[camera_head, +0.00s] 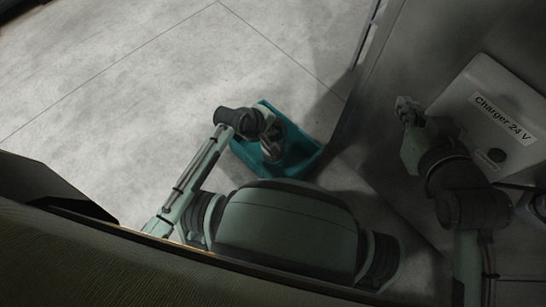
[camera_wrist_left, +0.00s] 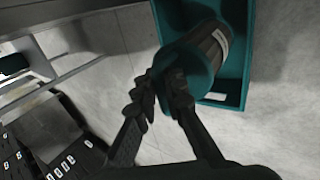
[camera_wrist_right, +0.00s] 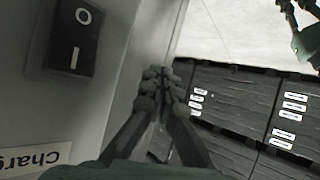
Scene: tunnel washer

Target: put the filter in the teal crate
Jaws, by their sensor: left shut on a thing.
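In the head view the teal crate (camera_head: 307,162) sits on the floor, partly hidden under my left gripper (camera_head: 272,140). My right gripper (camera_wrist_right: 163,85) has its fingers together with nothing between them, near the charger box.
A white box marked "Charger 24 V" (camera_head: 500,110) stands at the right, with a black switch (camera_wrist_right: 75,38). A grey panel (camera_head: 385,70) rises right of the crate. Dark labelled units (camera_wrist_right: 235,110) show in the right wrist view. The floor (camera_head: 150,70) beyond the crate is clear.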

